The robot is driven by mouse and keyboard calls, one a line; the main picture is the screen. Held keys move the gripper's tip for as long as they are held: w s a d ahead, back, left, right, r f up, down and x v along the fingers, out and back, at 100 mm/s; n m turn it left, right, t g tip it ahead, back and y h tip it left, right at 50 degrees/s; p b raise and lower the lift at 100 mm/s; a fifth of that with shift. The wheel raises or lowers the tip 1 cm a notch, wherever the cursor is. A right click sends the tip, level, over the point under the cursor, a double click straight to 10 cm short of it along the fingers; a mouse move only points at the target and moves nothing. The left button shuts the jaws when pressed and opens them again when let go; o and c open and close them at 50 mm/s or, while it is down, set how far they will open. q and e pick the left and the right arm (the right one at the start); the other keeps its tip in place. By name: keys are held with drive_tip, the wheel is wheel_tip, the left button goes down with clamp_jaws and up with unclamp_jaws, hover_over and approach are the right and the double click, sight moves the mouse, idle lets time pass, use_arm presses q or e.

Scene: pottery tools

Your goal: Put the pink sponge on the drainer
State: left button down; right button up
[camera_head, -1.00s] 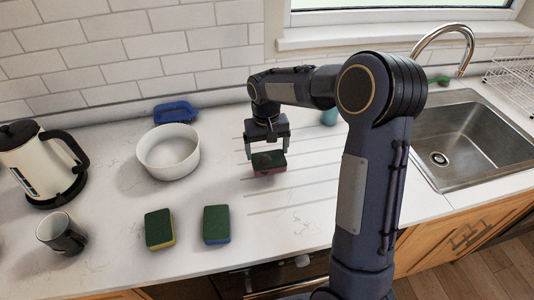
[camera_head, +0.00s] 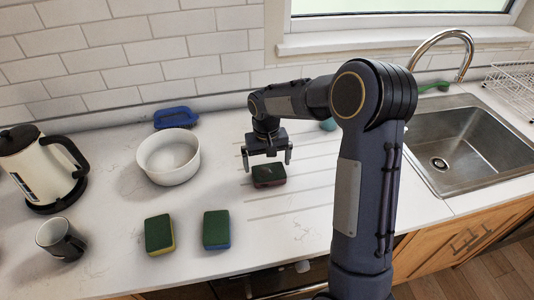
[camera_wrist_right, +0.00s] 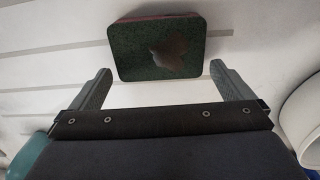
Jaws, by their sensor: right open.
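The pink sponge (camera_head: 270,180) has a dark green scouring top with a worn patch and a reddish-pink side. It lies flat on the drainer, the grooved part of the counter (camera_head: 300,207), and also shows in the right wrist view (camera_wrist_right: 158,48). My right gripper (camera_head: 267,161) is open and empty just above the sponge. In the right wrist view its fingertips (camera_wrist_right: 160,70) are spread wider than the sponge, with the sponge apart from them. My left gripper is not in view.
A white bowl (camera_head: 168,160), blue brush (camera_head: 175,117), kettle (camera_head: 38,165) and dark mug (camera_head: 60,240) stand to the left. Yellow (camera_head: 159,235) and blue (camera_head: 216,231) sponges lie in front. The sink (camera_head: 465,150) is at right. A teal object (camera_head: 327,125) is behind my arm.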

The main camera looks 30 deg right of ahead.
sight(266, 166)
wheel_tip(266, 166, up, 11)
drive_tip(key=b, duration=0.1)
drive_tip(key=s+r+t+y, duration=0.15)
drive_tip(key=s+r, duration=0.25)
drive_tip(key=s, duration=0.4)
drive_tip(key=s+a+f+t+y, duration=0.1)
drive_tip(key=s+a+f+t, duration=0.1)
drive_tip(key=s, duration=0.7)
drive_tip(key=s+a+f+n+t+y, duration=0.1)
drive_tip(key=s+a+f+t, duration=0.1)
drive_tip(key=s+a, duration=0.3)
drive_tip(key=shift+s+f, duration=0.3)
drive_tip(key=shift+s, duration=2.1)
drive_tip(key=shift+y, duration=0.25)
